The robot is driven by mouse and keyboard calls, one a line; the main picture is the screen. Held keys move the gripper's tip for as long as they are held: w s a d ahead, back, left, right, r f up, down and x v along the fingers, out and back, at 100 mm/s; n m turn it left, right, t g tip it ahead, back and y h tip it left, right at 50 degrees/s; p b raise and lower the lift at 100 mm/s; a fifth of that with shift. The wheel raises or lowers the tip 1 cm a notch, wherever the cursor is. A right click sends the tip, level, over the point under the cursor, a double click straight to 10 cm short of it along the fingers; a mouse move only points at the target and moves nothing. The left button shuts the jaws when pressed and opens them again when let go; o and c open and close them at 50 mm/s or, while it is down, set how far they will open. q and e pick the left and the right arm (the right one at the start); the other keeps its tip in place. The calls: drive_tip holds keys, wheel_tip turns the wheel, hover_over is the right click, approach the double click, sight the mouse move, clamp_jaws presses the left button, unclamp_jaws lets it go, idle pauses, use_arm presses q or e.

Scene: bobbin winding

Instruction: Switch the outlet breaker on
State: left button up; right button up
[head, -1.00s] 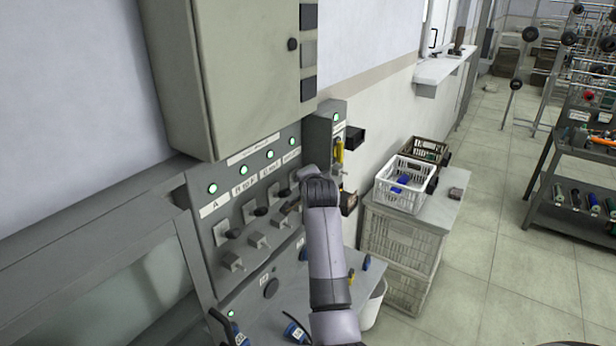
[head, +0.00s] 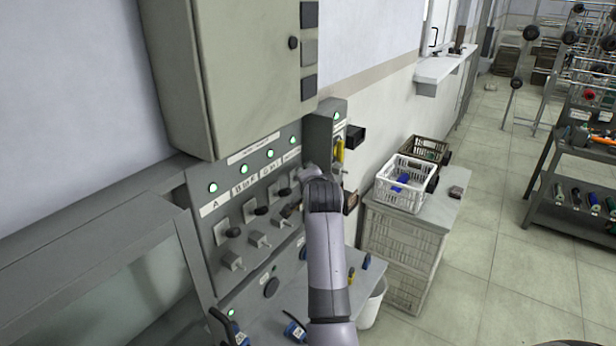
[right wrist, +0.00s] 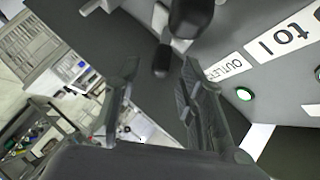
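The breaker panel (head: 207,192) carries several labelled breakers with black levers under lit green lamps. In the right wrist view the label OUTLETS (right wrist: 228,67) is partly readable beside a lit green lamp (right wrist: 244,94). The black lever that appears to be the outlet breaker (right wrist: 160,62) shows between my right gripper's (right wrist: 158,75) parted fingertips, with gaps on both sides. I cannot tell whether it is on or off. In the head view my right wrist covers that breaker and the fingers. My left gripper is in no view.
A neighbouring black lever (right wrist: 190,15) is close beside the fingers. A grey cabinet (head: 230,70) hangs above the panel. A white crate (head: 405,183) sits on a side table.

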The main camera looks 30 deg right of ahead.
drive_tip(key=v, duration=0.4)
drive_tip(key=shift+s+a+r, duration=0.1)
drive_tip(key=shift+s, duration=0.15)
idle(0.3)
